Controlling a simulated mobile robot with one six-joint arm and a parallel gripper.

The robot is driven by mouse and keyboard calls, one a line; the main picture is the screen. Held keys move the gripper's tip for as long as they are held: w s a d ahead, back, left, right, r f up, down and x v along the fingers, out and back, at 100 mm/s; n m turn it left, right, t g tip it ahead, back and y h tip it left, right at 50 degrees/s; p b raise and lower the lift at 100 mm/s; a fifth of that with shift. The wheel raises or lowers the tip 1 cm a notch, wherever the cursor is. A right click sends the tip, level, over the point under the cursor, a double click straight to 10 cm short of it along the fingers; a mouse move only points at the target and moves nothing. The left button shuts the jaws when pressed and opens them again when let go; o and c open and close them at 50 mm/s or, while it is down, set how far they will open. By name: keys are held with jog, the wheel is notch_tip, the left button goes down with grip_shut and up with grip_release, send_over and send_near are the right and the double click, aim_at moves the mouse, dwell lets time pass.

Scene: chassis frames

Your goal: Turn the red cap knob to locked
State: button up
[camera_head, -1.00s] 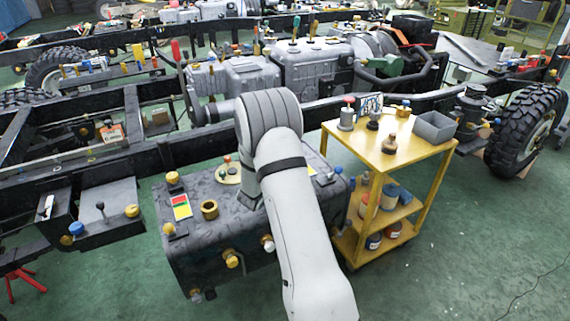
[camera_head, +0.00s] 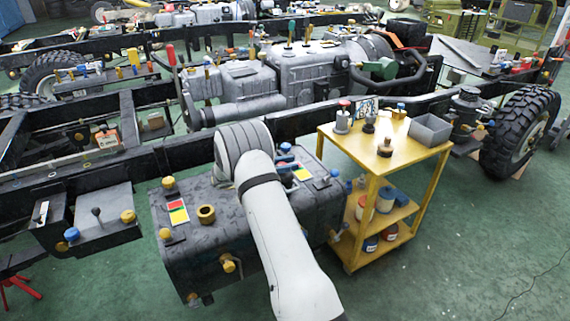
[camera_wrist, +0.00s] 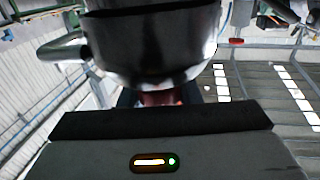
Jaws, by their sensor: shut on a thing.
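The red cap knob (camera_wrist: 160,97) shows in the wrist view as a small reddish patch between a large shiny metal cylinder (camera_wrist: 150,45) and the dark body of my gripper. My gripper (camera_wrist: 161,101) is shut on this reddish part; its fingertips are mostly hidden. In the head view my pale grey arm reaches over the dark tank box (camera_head: 215,245) and hides my gripper and the knob. Which way the knob is turned cannot be seen.
The tank box carries yellow knobs (camera_head: 168,183), a brass ring (camera_head: 206,214), a red-yellow-green label (camera_head: 177,211) and blue handles (camera_head: 286,148). A yellow cart (camera_head: 398,153) stands close at its right, with a red-topped metal post (camera_head: 343,118) and a grey bin (camera_head: 430,130).

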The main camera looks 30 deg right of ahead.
jog(key=shift+s+d+m+g, duration=0.15)
jog(key=shift+m+g, duration=0.15)
jog(key=shift+g, duration=0.2)
jog(key=o, duration=0.7)
jog(key=shift+o, duration=1.4)
jog(key=v, duration=0.8)
jog(key=shift+d+r+p, duration=0.1)
jog(key=shift+r+p, duration=0.1)
jog(key=shift+p, duration=0.1)
